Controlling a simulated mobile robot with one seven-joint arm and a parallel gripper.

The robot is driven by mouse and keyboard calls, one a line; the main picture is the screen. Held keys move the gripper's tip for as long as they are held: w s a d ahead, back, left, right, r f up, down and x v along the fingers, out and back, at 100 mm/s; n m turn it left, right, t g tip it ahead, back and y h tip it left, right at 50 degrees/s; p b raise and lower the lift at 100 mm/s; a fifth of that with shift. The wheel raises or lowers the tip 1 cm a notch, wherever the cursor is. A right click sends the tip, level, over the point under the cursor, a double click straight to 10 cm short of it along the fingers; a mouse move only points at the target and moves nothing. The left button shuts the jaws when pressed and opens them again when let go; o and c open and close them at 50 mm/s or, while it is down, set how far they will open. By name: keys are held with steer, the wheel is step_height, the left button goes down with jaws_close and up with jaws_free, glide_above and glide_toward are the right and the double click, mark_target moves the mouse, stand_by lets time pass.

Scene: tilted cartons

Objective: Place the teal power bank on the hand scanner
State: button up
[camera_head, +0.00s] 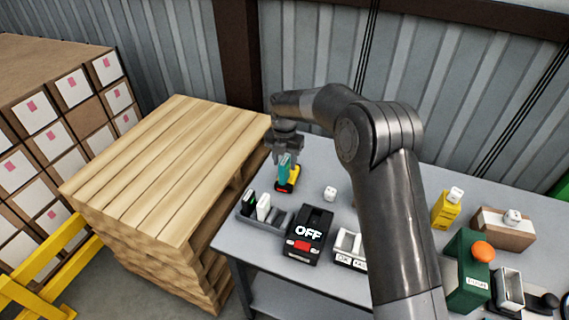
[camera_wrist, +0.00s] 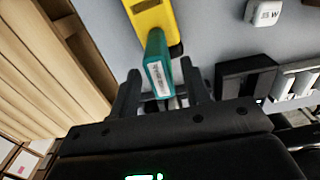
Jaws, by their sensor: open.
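The teal power bank (camera_head: 284,166) stands on end at the yellow and black hand scanner (camera_head: 289,184), near the table's back left. It appears to rest on the scanner, but the contact is hidden. In the wrist view the power bank (camera_wrist: 157,62) shows a pale label, and the scanner's yellow body (camera_wrist: 152,14) lies beyond it. My gripper (camera_head: 285,151) is above the power bank. In the wrist view its two fingers (camera_wrist: 163,84) are apart, with the power bank's near end around the gap between them. I see no finger pressing on it.
A grey divided tray (camera_head: 268,222) with upright items, a black OFF device (camera_head: 310,236) and a white die (camera_head: 330,193) are nearby. Pallets (camera_head: 165,165) stand left of the table (camera_head: 240,259).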

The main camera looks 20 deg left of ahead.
step_height(320, 180, up, 11)
stand_by(0.3)
steer(key=s+d+r+m+t, duration=0.2)
steer(key=s+d+r+m, duration=0.1)
steer(key=d+r+m, duration=0.9)
steer(key=s+d+r+m+t, duration=0.1)
steer(key=s+d+r+m, duration=0.2)
steer(key=s+d+m, duration=0.5)
steer(key=s+d+r+m, duration=0.1)
steer(key=s+d+r, duration=0.15)
steer(key=d, duration=0.85)
steer(key=s+d+f+m+t, duration=0.1)
steer(key=s+d+f+m, duration=0.1)
steer(key=s+d+m, duration=0.4)
steer(key=s+d+f+m+t, duration=0.1)
steer(key=s+d+f+m, duration=0.2)
steer(key=s+d+m, duration=0.3)
steer(key=shift+s+m+t, duration=0.3)
steer(key=shift+s+m, duration=1.2)
steer(key=shift+s, duration=1.25)
steer(key=shift+f, duration=0.1)
